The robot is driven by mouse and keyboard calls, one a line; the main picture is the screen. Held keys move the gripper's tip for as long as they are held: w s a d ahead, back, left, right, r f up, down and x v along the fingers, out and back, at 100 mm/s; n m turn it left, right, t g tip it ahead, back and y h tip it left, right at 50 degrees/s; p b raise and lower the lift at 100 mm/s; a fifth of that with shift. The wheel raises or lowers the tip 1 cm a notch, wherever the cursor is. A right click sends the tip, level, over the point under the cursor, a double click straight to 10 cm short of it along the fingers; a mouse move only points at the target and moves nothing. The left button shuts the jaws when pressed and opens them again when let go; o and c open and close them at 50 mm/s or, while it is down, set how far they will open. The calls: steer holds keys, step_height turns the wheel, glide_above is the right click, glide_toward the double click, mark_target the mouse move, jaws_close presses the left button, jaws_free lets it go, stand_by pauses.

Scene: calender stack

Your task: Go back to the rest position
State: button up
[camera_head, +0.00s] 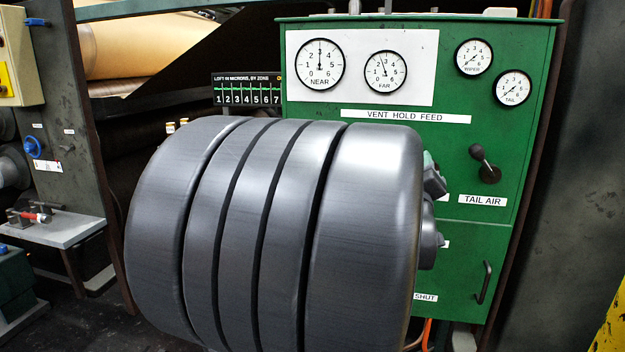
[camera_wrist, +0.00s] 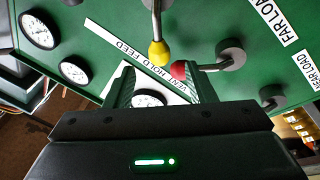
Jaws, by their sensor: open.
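My gripper (camera_wrist: 160,82) shows in the wrist view with its two dark fingers apart. It is open, and nothing is seen held between them. Beyond the fingers is the green control panel (camera_wrist: 110,50). A lever with a yellow knob (camera_wrist: 159,53) and one with a red knob (camera_wrist: 178,69) appear just ahead of the fingertips. I cannot tell whether the gripper touches either. I cannot make out the gripper in the head view, where a large dark banded form close to the camera blocks the middle.
The green cabinet (camera_head: 400,150) carries several round gauges, a TAIL AIR lever (camera_head: 484,163) and a door handle (camera_head: 483,282). A zone display (camera_head: 247,92) stands left of it. A grey shelf (camera_head: 55,230) is at the left. A yellow edge (camera_head: 613,325) shows at lower right.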

steer(key=shift+m, duration=0.4)
steer(key=x, duration=0.8)
steer(key=shift+w+d+r, duration=0.15)
steer(key=shift+w+r, duration=0.05)
steer(key=shift+r, duration=0.15)
steer(key=shift+s+d+r+m+p, duration=0.1)
steer(key=shift+s+m+p, duration=0.05)
steer(key=shift+m+p, duration=0.3)
steer(key=shift+d+m+h, duration=0.15)
steer(key=shift+m+h, duration=0.15)
steer(key=shift+m, duration=0.05)
